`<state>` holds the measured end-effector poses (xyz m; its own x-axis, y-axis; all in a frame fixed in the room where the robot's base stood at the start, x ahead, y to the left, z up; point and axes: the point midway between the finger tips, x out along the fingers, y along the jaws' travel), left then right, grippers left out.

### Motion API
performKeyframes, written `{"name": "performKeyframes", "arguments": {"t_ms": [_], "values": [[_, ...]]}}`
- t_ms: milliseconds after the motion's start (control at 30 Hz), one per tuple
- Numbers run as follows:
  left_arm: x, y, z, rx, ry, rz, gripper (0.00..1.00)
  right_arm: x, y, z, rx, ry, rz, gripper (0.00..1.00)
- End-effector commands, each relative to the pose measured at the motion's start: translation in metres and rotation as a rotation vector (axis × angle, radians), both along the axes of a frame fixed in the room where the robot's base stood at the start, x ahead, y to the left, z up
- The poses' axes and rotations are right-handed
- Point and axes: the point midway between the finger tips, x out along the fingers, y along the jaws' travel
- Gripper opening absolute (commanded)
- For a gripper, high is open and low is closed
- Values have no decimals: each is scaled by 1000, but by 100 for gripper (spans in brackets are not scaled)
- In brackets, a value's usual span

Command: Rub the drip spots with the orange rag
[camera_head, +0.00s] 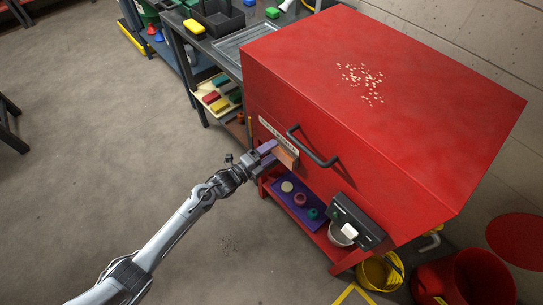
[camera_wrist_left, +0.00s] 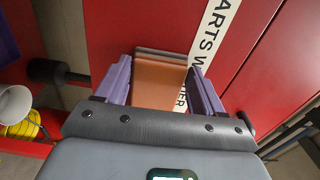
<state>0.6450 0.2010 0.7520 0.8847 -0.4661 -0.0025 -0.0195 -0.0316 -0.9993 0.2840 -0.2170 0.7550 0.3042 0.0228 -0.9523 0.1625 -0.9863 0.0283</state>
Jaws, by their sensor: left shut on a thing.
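The orange rag (camera_head: 287,156) is a flat, folded-looking piece between the purple fingers of my left gripper (camera_head: 268,151). In the left wrist view the rag (camera_wrist_left: 160,84) lies between both fingers (camera_wrist_left: 160,88), and the gripper is shut on it. It is in front of the red parts washer's front face, beside the white label; I cannot tell whether it touches. Pale drip spots (camera_head: 362,82) are scattered on the washer's sloping red lid, above and behind the gripper. My right gripper is not in view.
The red washer (camera_head: 400,115) has a bar handle (camera_head: 313,146) right of the gripper and a dark control box (camera_head: 357,222) lower right. A purple mat (camera_head: 289,207) with small parts lies on the shelf below. Yellow (camera_head: 379,272) and red buckets stand at lower right. The left floor is clear.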

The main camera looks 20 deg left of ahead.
Motion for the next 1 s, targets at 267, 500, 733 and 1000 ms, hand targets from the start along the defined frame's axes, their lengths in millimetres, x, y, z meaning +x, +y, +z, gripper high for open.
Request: {"name": "performKeyframes", "arguments": {"t_ms": [267, 500, 733, 1000], "values": [[-1, 1, 2, 0, -2, 2, 44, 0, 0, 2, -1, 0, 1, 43], [-18, 10, 4, 1, 0, 1, 44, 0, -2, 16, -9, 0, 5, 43], [-39, 20, 3, 0, 1, 1, 44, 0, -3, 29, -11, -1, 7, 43], [-52, 27, 2, 0, -1, 1, 44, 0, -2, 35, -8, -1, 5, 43]]}}
